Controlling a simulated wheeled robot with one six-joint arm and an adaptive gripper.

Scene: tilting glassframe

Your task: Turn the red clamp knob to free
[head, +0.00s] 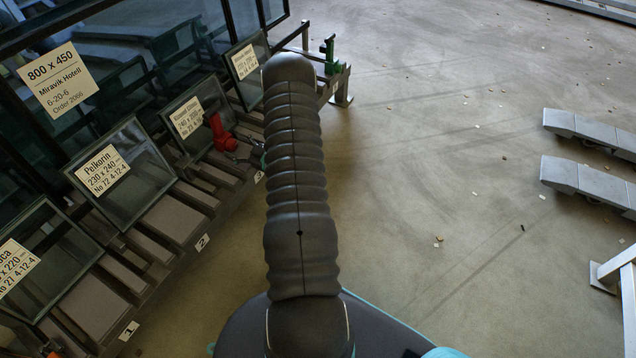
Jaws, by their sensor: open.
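The red clamp knob (222,133) shows in the head view just left of my arm, at the rack's lower rail beside the small pane labelled 240 x 200. My gripper (240,150) shows only in part, just right of and below the knob; my arm hides the rest of it. Its visible finger parts are open and close to the knob. I cannot tell whether they touch it.
Framed glass panes with labels lean along the rack at left, among them the Pelkorin pane (122,182). A green clamp (329,56) stands at the rack's far end. Grey padded beams (588,183) are at right. The floor between is clear apart from small scraps.

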